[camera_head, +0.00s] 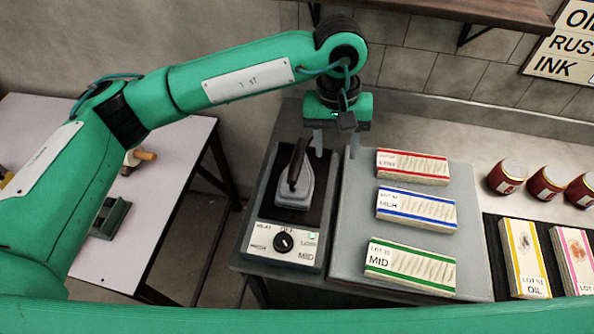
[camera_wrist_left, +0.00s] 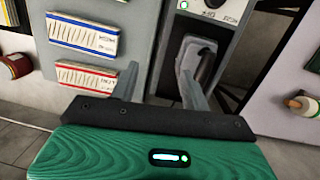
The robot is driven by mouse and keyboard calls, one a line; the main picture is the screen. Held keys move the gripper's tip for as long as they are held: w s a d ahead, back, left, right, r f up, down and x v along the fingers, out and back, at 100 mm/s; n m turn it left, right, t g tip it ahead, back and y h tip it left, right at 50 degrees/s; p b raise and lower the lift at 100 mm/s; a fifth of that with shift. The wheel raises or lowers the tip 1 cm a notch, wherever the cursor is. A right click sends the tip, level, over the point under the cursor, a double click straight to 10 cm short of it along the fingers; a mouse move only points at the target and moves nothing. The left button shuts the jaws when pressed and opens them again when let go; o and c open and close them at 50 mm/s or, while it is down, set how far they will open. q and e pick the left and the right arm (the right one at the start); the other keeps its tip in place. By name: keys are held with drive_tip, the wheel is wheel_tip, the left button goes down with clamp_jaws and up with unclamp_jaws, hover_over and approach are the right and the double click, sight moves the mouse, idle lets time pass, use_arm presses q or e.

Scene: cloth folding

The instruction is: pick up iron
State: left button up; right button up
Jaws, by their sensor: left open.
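The iron (camera_head: 297,192) is grey with a dark handle and sits on a dark stand with a control panel and dial (camera_head: 283,242). In the left wrist view the iron (camera_wrist_left: 195,55) shows beyond the right-hand finger, which partly covers it. My left gripper (camera_head: 336,146) hangs at the far end of the table, to the right of and behind the iron. Its fingers are apart, with nothing between them. It also shows open in the left wrist view (camera_wrist_left: 160,88). I cannot tell its exact height. My right gripper is not in view.
Right of the iron, a grey board (camera_head: 357,215) holds red (camera_head: 412,167), blue (camera_head: 416,209) and green (camera_head: 410,266) striped packs. A pale side table (camera_head: 135,220) is at left. A shelf (camera_head: 470,10) overhangs the back.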

sight(298, 158)
use_arm(q)
drive_tip(key=w+a+r+t+y, duration=0.2)
drive_tip(key=w+a+y, duration=0.1)
drive_tip(key=w+a, duration=0.15)
drive_tip(key=f+p, duration=0.1)
drive_tip(key=f, duration=0.1)
drive_tip(key=a+f+p, duration=0.1)
drive_tip(key=f, duration=0.2)
drive_tip(key=f+p, duration=0.1)
drive_tip(key=f, duration=0.2)
drive_tip(key=shift+w+a+f, duration=0.1)
drive_tip(key=shift+w+a, duration=0.15)
drive_tip(key=shift+a, duration=0.1)
drive_tip(key=shift+a+f+p, duration=0.1)
drive_tip(key=shift+f+p, duration=0.3)
drive_tip(key=shift+p, duration=0.05)
drive_tip(key=f+p, duration=0.2)
drive_tip(key=f, duration=0.1)
drive_tip(key=shift+s+a+f+p, duration=0.15)
drive_tip(key=shift+a+f+p, duration=0.15)
drive_tip(key=shift+a, duration=0.1)
drive_tip(key=shift+f, duration=0.45)
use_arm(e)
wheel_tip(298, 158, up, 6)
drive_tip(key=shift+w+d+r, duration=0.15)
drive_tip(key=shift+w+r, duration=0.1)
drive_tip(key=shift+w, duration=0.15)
